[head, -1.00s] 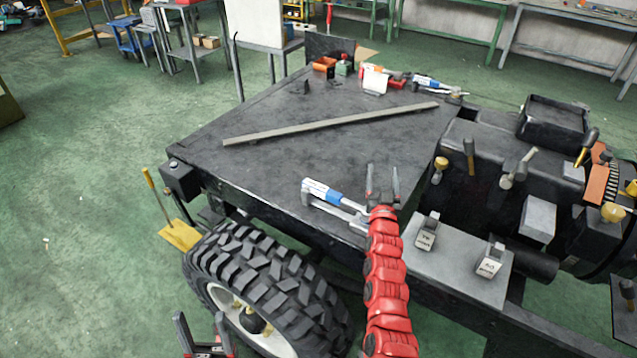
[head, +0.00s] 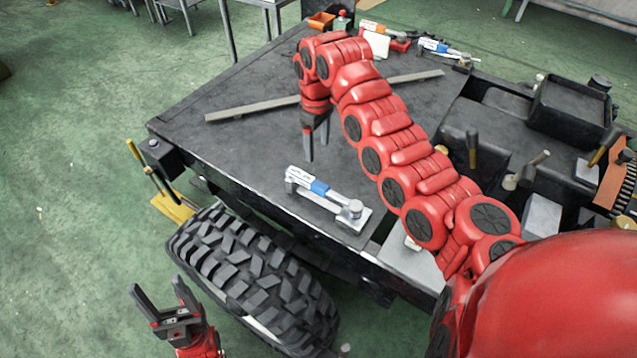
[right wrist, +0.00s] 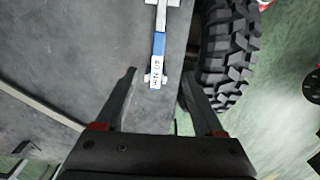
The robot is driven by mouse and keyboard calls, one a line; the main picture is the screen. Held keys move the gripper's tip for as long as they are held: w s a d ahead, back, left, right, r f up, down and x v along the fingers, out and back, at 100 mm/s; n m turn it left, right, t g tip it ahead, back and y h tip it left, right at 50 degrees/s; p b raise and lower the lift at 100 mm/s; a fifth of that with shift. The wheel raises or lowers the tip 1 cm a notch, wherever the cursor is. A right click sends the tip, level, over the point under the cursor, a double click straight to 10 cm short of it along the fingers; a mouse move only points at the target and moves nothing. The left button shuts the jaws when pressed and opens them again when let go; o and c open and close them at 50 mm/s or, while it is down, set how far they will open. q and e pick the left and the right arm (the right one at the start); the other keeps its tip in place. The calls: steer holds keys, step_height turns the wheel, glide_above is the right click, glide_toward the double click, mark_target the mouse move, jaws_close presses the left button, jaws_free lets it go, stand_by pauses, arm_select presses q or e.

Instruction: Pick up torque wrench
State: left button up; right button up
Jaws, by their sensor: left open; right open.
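A torque wrench (head: 320,187) with a white and blue label lies near the front edge of the dark chassis table in the head view. Its labelled end points left and its metal head rests at a small grey block. In the right wrist view the wrench (right wrist: 158,45) is marked "40 N·m". My right gripper (head: 315,152) is open, pointing down over the table just behind the wrench's labelled end. In the right wrist view that end appears between my fingertips (right wrist: 159,76), with no contact visible. My left gripper (head: 158,288) is open and empty, left of the tyre.
Two similar wrenches, one orange-labelled (head: 372,27) and one blue-labelled (head: 437,46), lie at the table's back. A long grey bar (head: 255,108) crosses the table behind my right gripper. A large tyre (head: 250,270) stands below the front edge.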

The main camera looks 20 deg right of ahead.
mark_target(318, 183)
step_height(318, 183, down, 12)
steer(key=p, duration=0.3)
steer(key=shift+f, duration=0.1)
step_height(318, 183, down, 5)
steer(key=shift+w+d+r+p, duration=0.1)
steer(key=shift+w+d+p, duration=0.05)
steer(key=shift+p, duration=0.35)
steer(key=shift+c, duration=0.2)
jaws_close()
steer(key=shift+r, duration=0.1)
stand_by(0.7)
